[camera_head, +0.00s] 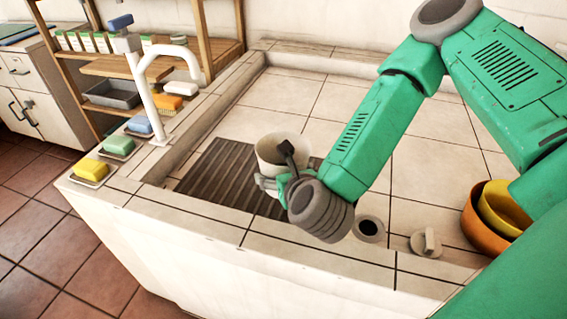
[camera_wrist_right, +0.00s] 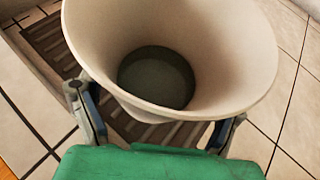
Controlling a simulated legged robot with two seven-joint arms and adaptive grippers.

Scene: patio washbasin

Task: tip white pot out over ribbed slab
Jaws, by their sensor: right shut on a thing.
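The white pot (camera_head: 268,152) is in my right gripper (camera_head: 272,186), above the ribbed dark slab (camera_head: 212,175) in the basin. My right gripper's fingers sit on both sides of the pot, as the right wrist view shows. There the white pot (camera_wrist_right: 225,60) has its wide mouth towards the camera, with a round dark grey area at the bottom inside; I cannot tell whether that is contents or the floor of the pot. The pot looks roughly upright in the head view. Part of the slab (camera_wrist_right: 45,38) shows behind it. My left gripper is out of view.
A white tap (camera_head: 146,88) stands on the left rim, near soaps on dishes (camera_head: 92,170). A round drain hole (camera_head: 369,228) and a plug-like piece (camera_head: 427,242) lie right of the gripper. An orange bowl (camera_head: 480,232) and yellow bowl (camera_head: 506,208) are far right. The back basin floor is clear.

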